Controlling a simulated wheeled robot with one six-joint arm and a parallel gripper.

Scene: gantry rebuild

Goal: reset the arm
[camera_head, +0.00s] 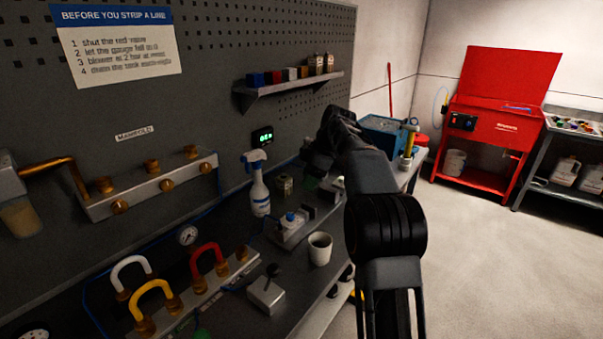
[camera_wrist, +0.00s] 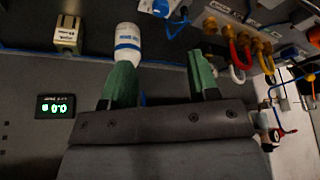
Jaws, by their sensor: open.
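My arm (camera_head: 385,225) rises at the right of centre in the head view and reaches over the bench toward the pegboard. Its wrist hides most of my gripper there. In the wrist view, the two green fingers of my gripper (camera_wrist: 161,78) stand wide apart with nothing between them. A white spray bottle (camera_head: 258,188) stands on the bench left of my arm. It also shows beyond the left finger in the wrist view (camera_wrist: 127,42), where I cannot tell whether they touch.
A white cup (camera_head: 319,249) stands near the bench front. A manifold with red, yellow and white handles (camera_head: 205,279) is at lower left. A shelf (camera_head: 290,88) and a lit display (camera_head: 262,137) are on the pegboard. Open floor (camera_head: 490,265) lies right, before a red cabinet (camera_head: 497,118).

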